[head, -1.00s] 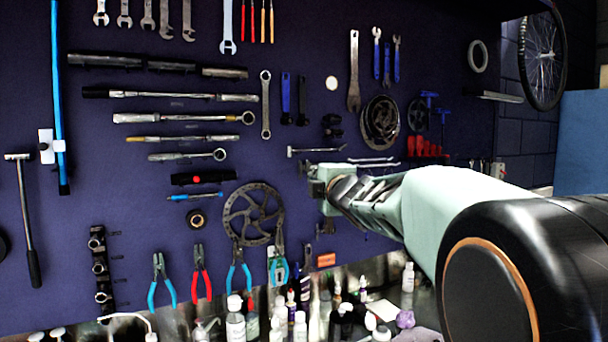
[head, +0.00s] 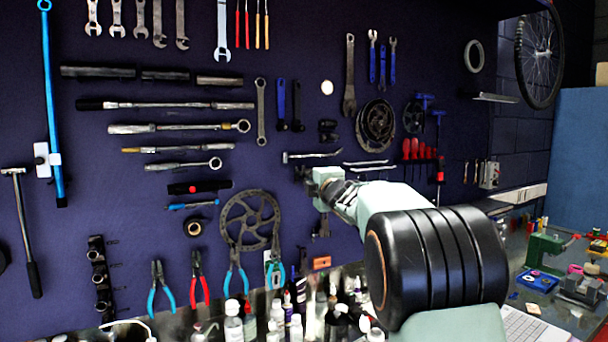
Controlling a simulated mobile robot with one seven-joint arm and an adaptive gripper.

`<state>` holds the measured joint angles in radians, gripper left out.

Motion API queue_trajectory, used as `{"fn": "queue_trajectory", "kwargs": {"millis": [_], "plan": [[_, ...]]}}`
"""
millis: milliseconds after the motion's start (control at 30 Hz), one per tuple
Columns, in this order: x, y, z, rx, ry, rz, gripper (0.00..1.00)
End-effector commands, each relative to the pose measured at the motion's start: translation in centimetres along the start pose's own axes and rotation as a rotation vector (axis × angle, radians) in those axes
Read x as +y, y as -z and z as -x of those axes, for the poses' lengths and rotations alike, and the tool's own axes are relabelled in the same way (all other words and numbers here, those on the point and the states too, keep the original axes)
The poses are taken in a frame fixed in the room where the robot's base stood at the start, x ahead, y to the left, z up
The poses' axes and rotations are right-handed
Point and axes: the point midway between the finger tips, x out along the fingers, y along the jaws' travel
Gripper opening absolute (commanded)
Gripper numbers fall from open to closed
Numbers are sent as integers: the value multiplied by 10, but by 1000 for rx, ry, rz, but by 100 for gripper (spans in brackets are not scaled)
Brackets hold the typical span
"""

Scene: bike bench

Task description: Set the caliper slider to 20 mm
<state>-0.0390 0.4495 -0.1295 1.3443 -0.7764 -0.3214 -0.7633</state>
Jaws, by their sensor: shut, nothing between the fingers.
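A long blue bar (head: 52,110) hangs upright on the pegboard at the far left of the head view. A white sliding block (head: 46,160) sits on its lower part. It may be the caliper and its slider, but no scale or marks can be read. My arm reaches in from the lower right. My gripper (head: 304,173) is small and partly hidden by its own pale green wrist, near the middle of the board. It is shut and empty, well to the right of the blue bar and apart from it.
The dark board holds wrenches, pliers, a hammer (head: 25,230) and a round toothed ring (head: 250,220). Several bottles (head: 233,325) stand along the bottom. At the right is a bench with a green vise (head: 545,248) and a laptop (head: 525,325).

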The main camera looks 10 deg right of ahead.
Motion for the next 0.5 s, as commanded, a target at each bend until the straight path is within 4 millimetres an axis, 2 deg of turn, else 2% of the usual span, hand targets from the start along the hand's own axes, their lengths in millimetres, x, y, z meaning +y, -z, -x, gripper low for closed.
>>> {"fn": "queue_trajectory", "kwargs": {"millis": [133, 500], "plan": [[0, -8, -2, 0, 1, -1, 0], [0, -10, -2, 1, 0, 0, 0]]}}
